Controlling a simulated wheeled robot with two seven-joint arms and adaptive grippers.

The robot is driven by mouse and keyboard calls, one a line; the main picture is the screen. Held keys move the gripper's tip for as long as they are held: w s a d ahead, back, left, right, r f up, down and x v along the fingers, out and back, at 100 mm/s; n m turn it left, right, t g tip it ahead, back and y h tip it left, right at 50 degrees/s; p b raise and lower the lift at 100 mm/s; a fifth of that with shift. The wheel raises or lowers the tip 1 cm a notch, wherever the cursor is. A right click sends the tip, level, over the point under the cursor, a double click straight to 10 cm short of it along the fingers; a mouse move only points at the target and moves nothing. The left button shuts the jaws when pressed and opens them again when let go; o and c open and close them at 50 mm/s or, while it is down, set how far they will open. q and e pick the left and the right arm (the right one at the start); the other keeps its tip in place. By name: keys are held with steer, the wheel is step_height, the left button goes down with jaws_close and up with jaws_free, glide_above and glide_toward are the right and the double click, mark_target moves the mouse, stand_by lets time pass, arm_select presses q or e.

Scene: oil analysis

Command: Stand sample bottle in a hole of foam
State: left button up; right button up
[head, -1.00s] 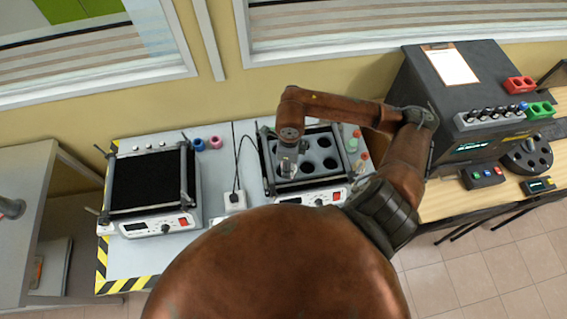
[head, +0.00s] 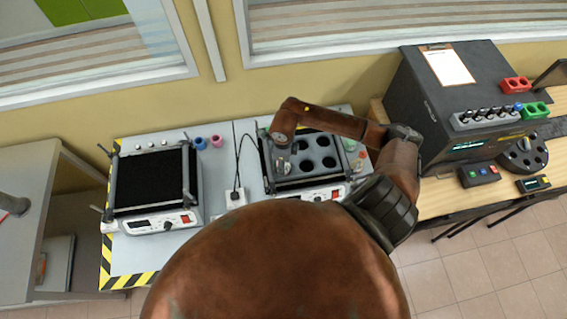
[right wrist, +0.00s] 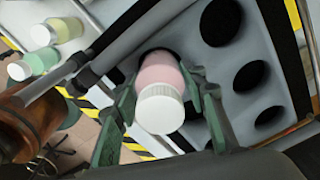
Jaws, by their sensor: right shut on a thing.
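The sample bottle (right wrist: 163,90), pink with a white cap, shows in the right wrist view. My right gripper (right wrist: 162,100) is shut on it, with a green finger on each side. The bottle's far end is at a dark hole of the grey foam (right wrist: 222,58); how deep it sits is hidden by the bottle itself. In the head view the foam (head: 303,150) lies in a framed device with several round holes. My right gripper (head: 283,168) is over its left part and the bottle is hardly visible there. My left gripper is not seen.
A second device with a black top (head: 155,180) stands to the left. Green (right wrist: 38,65) and yellow (right wrist: 65,28) bottles stand beside the foam.

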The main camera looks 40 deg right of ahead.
steer(key=shift+f, duration=0.1)
steer(key=o, duration=1.3)
steer(key=shift+r, duration=0.2)
step_height(320, 180, up, 10)
steer(key=shift+r+b, duration=0.15)
steer(key=shift+b, duration=1.1)
steer(key=shift+r, duration=0.8)
